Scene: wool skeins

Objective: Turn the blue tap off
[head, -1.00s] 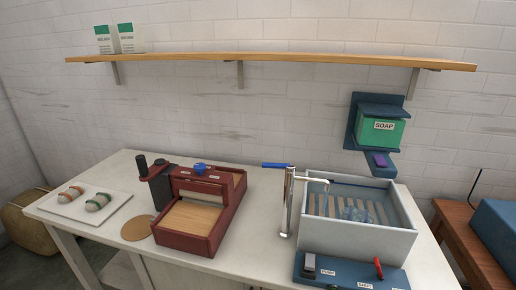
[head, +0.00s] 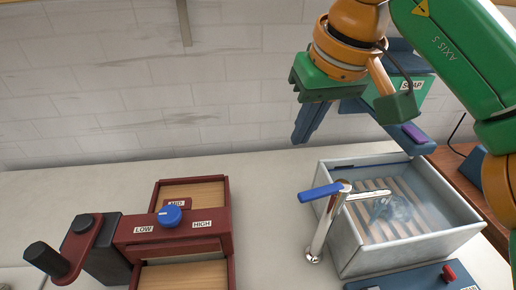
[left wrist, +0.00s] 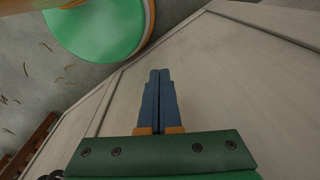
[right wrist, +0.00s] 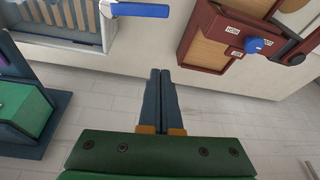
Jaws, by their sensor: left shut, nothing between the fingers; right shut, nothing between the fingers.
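The tap is a chrome post (head: 322,225) with a blue lever (head: 320,192) pointing left and a spout reaching right over a grey basin (head: 347,238). Rippled water shows in the basin below the spout. In the right wrist view, the blue lever (right wrist: 141,10) is at the top, left of centre. My right gripper (head: 298,140) is shut and empty, above and behind the lever, apart from it. Its closed fingers also show in the right wrist view (right wrist: 160,72). My left gripper (left wrist: 160,73) is shut and empty, seen only in the left wrist view.
A dark red box with a crank and blue knob (head: 170,215) stands left of the tap. A blue panel with a red switch (head: 449,272) lies before the basin. The counter between box and tap is clear.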

